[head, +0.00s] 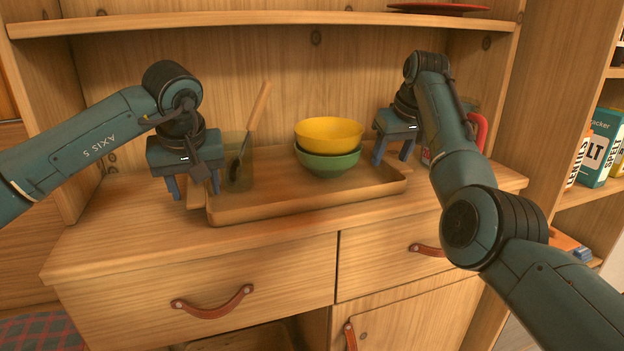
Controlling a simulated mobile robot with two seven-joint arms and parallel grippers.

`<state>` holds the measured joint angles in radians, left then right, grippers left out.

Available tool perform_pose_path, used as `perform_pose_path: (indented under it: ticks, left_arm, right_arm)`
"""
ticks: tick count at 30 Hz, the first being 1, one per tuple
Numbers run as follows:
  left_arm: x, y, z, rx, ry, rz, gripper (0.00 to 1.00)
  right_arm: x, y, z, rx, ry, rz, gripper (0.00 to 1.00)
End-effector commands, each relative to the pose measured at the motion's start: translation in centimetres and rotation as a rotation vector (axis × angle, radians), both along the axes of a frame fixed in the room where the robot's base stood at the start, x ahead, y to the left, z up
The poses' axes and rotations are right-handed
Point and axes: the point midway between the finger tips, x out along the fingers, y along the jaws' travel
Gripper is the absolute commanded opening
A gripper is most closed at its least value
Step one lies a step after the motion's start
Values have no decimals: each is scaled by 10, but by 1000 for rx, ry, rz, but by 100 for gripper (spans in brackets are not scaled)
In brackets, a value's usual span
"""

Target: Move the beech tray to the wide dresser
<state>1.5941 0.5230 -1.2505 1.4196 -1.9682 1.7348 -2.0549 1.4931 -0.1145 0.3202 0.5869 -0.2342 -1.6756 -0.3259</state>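The beech tray (310,209) lies on the wooden top of a dresser (120,232) with leather pulls. A yellow bowl (328,132) is stacked in a green bowl (328,164) on the tray. A greenish clear glass (238,178) with a wooden-handled utensil (257,108) stands at the tray's left end. My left gripper (195,187) points down at the left end, fingers apart, with a wooden edge showing between them. My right gripper (393,155) points down at the right end, fingers apart. Contact with the tray cannot be told at either end.
A shelf (270,18) runs above, with a red plate (438,8) on it. A red-handled item (480,130) stands partly hidden behind my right arm. Boxes (600,148) fill a shelf at the right. Bare dresser top lies in front of the tray.

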Motion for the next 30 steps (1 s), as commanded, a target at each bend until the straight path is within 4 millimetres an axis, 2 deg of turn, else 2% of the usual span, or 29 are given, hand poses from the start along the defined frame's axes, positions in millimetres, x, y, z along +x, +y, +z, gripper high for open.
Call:
perform_pose_path:
  ticks: [7, 11, 24, 30]
  left_arm:
    - [0, -1, 0, -1, 0, -3, 54]
    - [-3, -2, 8, -1, -2, -3, 54]
    - [-34, -11, 88, -1, -4, -3, 54]
    - [-42, -13, 108, -1, -1, -2, 54]
  right_arm:
    - [0, 1, -1, 1, 1, 2, 54]
    - [0, 1, -1, 2, 2, 3, 54]
    - [0, 1, -1, 2, 2, 3, 54]
    - [0, 1, 0, 2, 2, 3, 54]
